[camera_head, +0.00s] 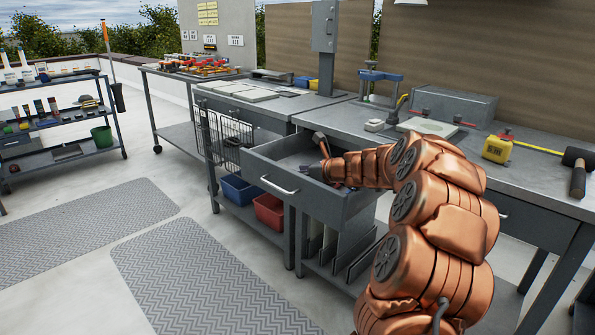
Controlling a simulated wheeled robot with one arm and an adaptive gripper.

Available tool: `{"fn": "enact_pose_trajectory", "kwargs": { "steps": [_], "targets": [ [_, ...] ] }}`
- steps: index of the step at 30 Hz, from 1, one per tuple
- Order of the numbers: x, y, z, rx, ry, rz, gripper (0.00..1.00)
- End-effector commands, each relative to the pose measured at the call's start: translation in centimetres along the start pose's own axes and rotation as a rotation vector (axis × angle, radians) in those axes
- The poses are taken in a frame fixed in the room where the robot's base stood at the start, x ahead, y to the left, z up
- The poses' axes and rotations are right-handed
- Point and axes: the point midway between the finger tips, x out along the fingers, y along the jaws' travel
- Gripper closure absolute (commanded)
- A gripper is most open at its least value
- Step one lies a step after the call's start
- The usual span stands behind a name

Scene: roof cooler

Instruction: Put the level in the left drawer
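A grey drawer (279,172) with a pale bar handle stands pulled out from the workbench, left of my arm. My copper-coloured arm reaches across the bench front to this drawer. My gripper (321,160) is small and dark, over or just inside the drawer's right part. Its fingers are partly hidden, and I cannot tell whether they are open or hold something. I cannot make out a level for certain; it may be hidden by my arm or gripper.
A yellow tape measure (497,149) with its tape out and a black-headed hammer (578,168) lie on the right of the bench (540,180). Blue bin (239,190) and red bin (269,211) sit on the lower shelf. Floor mats (200,275) lie at front left.

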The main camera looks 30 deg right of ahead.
Motion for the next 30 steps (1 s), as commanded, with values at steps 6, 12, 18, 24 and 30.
{"fn": "enact_pose_trajectory", "kwargs": {
  "steps": [6, 12, 18, 24, 30],
  "targets": [
    [0.6, -0.5, -2.3, 0.027, 0.019, 0.011, 0.53],
    [0.2, -0.9, -1.7, 0.028, 0.018, 0.011, 0.53],
    [-2.5, -0.5, -0.7, 0.025, 0.017, 0.003, 0.53],
    [-5.4, 0.3, 0.2, 0.01, 0.012, 0.002, 0.53],
    [-7.2, 0.6, 0.6, 0.002, 0.01, 0.003, 0.53]
  ]
}}
